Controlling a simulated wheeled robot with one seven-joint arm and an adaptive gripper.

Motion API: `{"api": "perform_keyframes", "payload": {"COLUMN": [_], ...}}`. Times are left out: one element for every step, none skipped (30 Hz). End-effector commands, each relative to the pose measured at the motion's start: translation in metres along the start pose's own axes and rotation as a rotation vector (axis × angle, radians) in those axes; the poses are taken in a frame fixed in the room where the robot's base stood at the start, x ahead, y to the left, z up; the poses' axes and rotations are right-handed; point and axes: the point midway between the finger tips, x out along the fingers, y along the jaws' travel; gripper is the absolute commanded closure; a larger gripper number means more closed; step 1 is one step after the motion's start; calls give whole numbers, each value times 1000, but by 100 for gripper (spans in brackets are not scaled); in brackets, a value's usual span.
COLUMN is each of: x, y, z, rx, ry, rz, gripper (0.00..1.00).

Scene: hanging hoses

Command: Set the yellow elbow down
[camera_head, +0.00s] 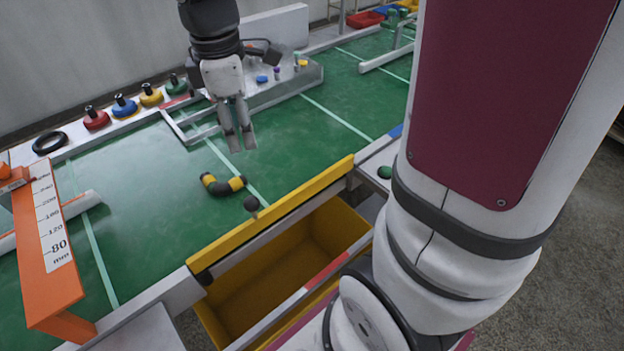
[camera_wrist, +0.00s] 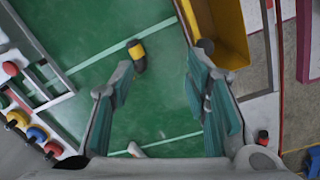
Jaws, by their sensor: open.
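The yellow elbow (camera_head: 223,187) is a short bent piece with yellow bands and dark parts. It lies on the green table top (camera_head: 150,240), left of a pale line and behind the yellow rail. My gripper (camera_head: 241,142) is open and empty, above the table and beyond the elbow in the head view. In the wrist view the elbow (camera_wrist: 137,54) shows ahead, between and past the open fingers (camera_wrist: 160,95), apart from them. Part of the elbow seems hidden by the left finger there.
An orange gauge stand (camera_head: 50,240) is at left. Colored knobs (camera_head: 125,105) line the back. A grey tray (camera_head: 270,88) holds small parts.

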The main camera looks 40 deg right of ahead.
Motion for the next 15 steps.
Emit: {"api": "perform_keyframes", "payload": {"x": [-14,-20,-28,-34,-39,-44,-48,-51,-55,-57,-59,-60,-61,-62,-61], "y": [-16,-25,-38,-48,-58,-71,-80,-90,-104,-113,-123,-136,-145,-153,-164], "z": [7,11,16,20,24,30,34,38,43,47,51,55,59,62,66], "rx": [80,134,207,261,315,387,441,495,567,619,673,741,791,837,895], "ry": [4,6,10,14,18,25,31,37,47,55,63,75,83,91,101], "rz": [17,22,29,32,36,41,44,47,49,50,49,48,47,45,42], "gripper": [57,57,57,57,57,57,57,57,57,57,57,57,57,57,57]}}
